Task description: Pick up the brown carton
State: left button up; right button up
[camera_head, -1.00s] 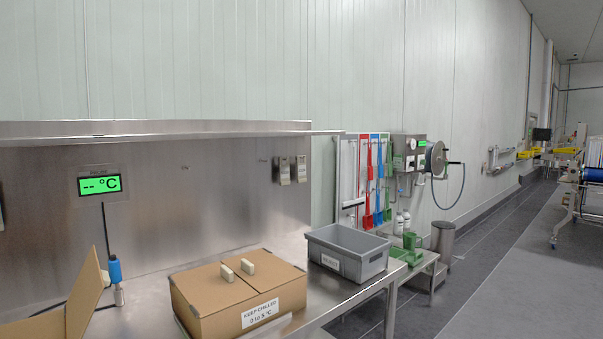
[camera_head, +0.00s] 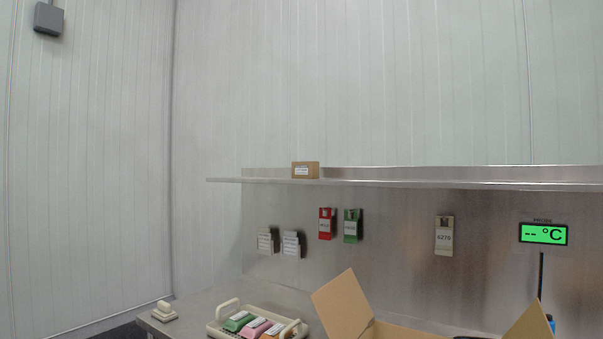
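An open brown carton (camera_head: 343,303) stands on the steel bench at the bottom of the head view, right of centre. Two raised flaps and part of its rim show; its lower part is cut off by the picture edge. A small closed brown carton (camera_head: 306,170) with a white label sits on the steel shelf above the bench. The closed carton with the chilled label seen earlier is out of view now. Neither of my grippers is in view.
A pale tray (camera_head: 214,329) with raised handles holds green, pink and orange labelled items, left of the open carton. A pale handled block (camera_head: 164,312) lies at the bench's left end. The shelf (camera_head: 400,181) overhangs the bench. A temperature display (camera_head: 543,234) hangs at right.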

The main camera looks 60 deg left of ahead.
aim_at(300, 170)
jog(key=u, duration=1.75)
